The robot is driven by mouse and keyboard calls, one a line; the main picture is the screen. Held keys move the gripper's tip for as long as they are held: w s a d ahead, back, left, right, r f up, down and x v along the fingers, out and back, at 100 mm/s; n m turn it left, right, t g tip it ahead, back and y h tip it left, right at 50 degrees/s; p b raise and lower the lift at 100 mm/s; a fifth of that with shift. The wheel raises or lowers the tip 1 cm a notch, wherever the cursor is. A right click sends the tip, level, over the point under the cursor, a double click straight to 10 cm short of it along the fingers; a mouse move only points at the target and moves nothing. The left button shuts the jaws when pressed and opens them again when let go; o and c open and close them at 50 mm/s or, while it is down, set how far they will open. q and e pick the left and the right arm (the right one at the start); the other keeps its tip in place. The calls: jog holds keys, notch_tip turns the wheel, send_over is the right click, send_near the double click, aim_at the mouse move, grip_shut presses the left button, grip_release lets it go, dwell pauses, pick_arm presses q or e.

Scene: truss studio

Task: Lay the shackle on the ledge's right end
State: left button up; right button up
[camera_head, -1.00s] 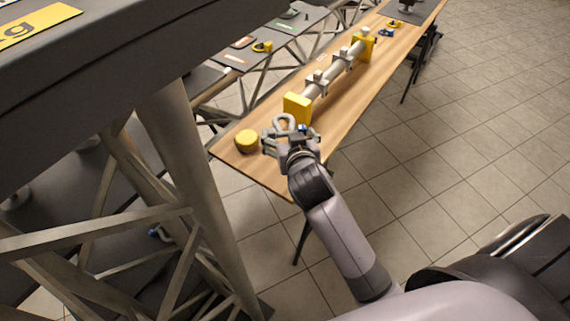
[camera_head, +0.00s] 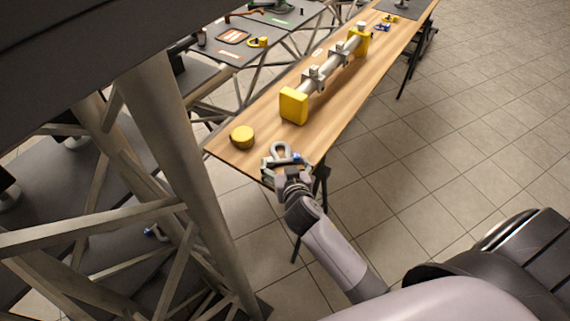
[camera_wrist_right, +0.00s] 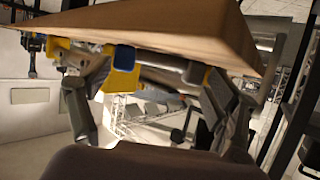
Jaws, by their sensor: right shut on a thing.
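The shackle (camera_head: 281,147) is a grey bow with a blue part near its pin. My right gripper (camera_head: 284,166) is shut on it, with the bow sticking out beyond the fingers at the near end of the wooden table. In the right wrist view the gripper's fingers (camera_wrist_right: 150,95) stand either side of the shackle, whose blue part (camera_wrist_right: 124,57) shows below the wooden tabletop. A dark grey beam or ledge (camera_head: 70,50) runs across the upper left of the head view. I cannot tell whether it is the task's ledge. My left gripper is out of view.
The wooden table (camera_head: 255,120) carries a yellow round block (camera_head: 242,137) and a grey pipe on yellow blocks (camera_head: 293,106). A pale truss post (camera_head: 170,150) stands at left. Dark tables with small items (camera_head: 230,50) lie behind. The tiled floor at right is clear.

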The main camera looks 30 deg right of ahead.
jog(key=shift+f, duration=0.15)
jog(key=o, duration=1.2)
